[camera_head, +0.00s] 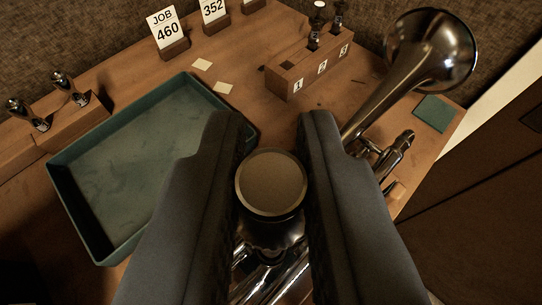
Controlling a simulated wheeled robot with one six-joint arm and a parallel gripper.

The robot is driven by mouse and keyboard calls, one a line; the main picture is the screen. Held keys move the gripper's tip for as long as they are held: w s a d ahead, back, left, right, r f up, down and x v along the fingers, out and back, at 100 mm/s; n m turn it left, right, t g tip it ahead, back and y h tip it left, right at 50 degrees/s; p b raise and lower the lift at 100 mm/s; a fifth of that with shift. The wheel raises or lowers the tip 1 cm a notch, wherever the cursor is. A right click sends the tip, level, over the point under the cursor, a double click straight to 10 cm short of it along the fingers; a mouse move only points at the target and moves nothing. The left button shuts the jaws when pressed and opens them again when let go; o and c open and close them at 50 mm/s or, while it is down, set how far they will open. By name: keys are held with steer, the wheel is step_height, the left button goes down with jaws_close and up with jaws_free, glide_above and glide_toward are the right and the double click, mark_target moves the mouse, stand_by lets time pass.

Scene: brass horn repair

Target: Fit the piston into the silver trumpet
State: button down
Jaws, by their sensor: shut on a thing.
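My gripper (272,140) has its two dark padded fingers closed on the piston (271,184). The piston shows end-on as a round, dull brownish disc with a darker metal rim. The silver trumpet (392,100) lies along the right side of the bench, its bell at the top right. Its tubes run down behind my right finger and show again below the piston, between the fingers. The piston is over this part of the trumpet. The piston and fingers hide the valve casings there, so I cannot tell whether the piston's lower end is inside one.
A green tray (58,187) lies left, looking empty. A wooden block (315,74) numbered 1, 2, 3 stands behind; slot 1 looks empty, and pistons stand in the others. Another wooden holder (72,122) carries two pistons. Job cards (166,32) stand at the back.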

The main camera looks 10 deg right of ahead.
mark_target(271, 253)
steer(key=shift+f, duration=4.3)
stand_by(0.6)
steer(key=shift+r, duration=0.15)
steer(key=shift+r, duration=3.75)
